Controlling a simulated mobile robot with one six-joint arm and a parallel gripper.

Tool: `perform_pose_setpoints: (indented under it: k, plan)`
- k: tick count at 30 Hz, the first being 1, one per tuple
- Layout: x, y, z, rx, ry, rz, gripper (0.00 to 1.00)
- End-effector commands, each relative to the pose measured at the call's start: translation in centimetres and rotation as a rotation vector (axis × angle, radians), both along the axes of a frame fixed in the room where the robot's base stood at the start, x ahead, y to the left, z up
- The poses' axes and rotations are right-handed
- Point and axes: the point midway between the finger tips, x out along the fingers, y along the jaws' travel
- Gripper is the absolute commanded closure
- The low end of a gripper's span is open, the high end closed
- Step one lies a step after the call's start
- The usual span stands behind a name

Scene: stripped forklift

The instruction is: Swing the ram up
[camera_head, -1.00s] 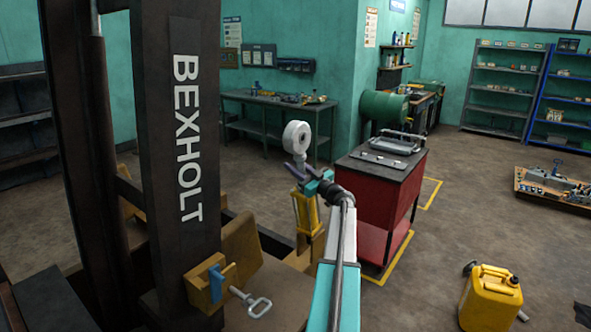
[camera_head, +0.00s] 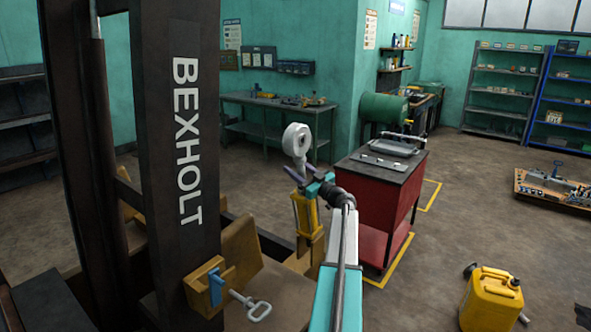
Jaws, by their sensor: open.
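The ram shows as a yellow cylinder (camera_head: 305,214) standing nearly upright, with a pale round eye (camera_head: 296,140) at the top of its rod. My gripper (camera_head: 299,173) is open at the rod, just below the eye. The picture is too small to tell whether the fingers touch the rod or sit beside it. The foot of the ram is hidden behind brown forklift parts. The dark mast (camera_head: 180,150) marked BEXHOLT stands to the left. A yellow bracket (camera_head: 207,290) with a blue piece is at its base, and a ring-handled pin (camera_head: 256,308) sticks out beside it.
A red cabinet (camera_head: 388,199) with a dark top stands just behind and right of my arm. A yellow jerrycan (camera_head: 490,297) is on the floor at lower right. A pallet of parts (camera_head: 555,187) lies at far right. The floor between is clear.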

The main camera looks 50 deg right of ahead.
Motion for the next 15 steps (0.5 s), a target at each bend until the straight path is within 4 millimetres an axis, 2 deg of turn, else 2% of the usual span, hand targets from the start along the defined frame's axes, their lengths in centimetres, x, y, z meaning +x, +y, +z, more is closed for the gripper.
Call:
perform_pose_setpoints:
  k: [8, 15]
  plan:
    - [-1.8, 0.4, -0.6, -0.002, 0.000, 0.000, 0.57]
    - [-5.1, 1.0, -1.5, -0.002, 0.000, 0.000, 0.57]
